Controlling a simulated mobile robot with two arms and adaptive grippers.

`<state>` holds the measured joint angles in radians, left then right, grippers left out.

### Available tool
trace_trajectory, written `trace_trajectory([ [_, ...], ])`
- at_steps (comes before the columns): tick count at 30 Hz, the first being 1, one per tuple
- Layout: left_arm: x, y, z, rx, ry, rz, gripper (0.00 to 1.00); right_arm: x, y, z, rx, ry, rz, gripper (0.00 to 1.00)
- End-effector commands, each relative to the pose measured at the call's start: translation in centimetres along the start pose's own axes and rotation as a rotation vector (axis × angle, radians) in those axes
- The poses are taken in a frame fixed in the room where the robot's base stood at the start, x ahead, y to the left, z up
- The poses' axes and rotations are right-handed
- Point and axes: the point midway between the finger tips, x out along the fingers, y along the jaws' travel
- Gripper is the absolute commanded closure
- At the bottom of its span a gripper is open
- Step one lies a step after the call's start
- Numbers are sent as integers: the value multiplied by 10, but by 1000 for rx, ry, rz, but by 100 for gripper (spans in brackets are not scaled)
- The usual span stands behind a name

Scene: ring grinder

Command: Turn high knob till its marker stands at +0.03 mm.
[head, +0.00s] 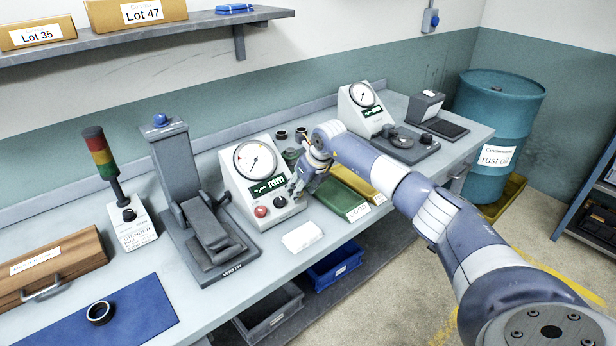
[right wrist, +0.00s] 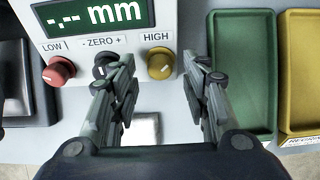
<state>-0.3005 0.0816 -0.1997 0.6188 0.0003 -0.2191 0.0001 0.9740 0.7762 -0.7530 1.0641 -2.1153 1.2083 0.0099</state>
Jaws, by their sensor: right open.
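The yellow high knob (right wrist: 160,66) sits on the gauge unit's front, under the label HIGH, in the right wrist view. My right gripper (right wrist: 158,61) is open, one finger on each side of the knob, with gaps between fingers and knob. In the head view my right gripper (head: 302,184) is at the gauge unit's right side and hides the high knob. The gauge unit (head: 238,190) has a round dial (head: 255,160) and a green display (right wrist: 95,14) reading "-.-- mm". The knob's marker cannot be made out. My left gripper is not in view.
A red low knob (right wrist: 58,71) and a dark zero knob (right wrist: 104,64) are left of the high knob. A green tray (right wrist: 243,75) and a yellow tray (right wrist: 302,75) lie to the right.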

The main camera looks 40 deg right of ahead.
Motion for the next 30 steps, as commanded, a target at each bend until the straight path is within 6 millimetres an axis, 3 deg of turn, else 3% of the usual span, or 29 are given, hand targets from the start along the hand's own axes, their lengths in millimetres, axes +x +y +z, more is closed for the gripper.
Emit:
trace_trajectory([
  [15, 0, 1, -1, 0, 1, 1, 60, -94, -1, 0, -1, -3, -3, 57],
  [21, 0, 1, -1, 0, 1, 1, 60, -107, 0, 0, -1, 0, -1, 57],
  [30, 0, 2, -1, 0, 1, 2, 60, -108, 0, 0, 0, 0, -1, 57],
])
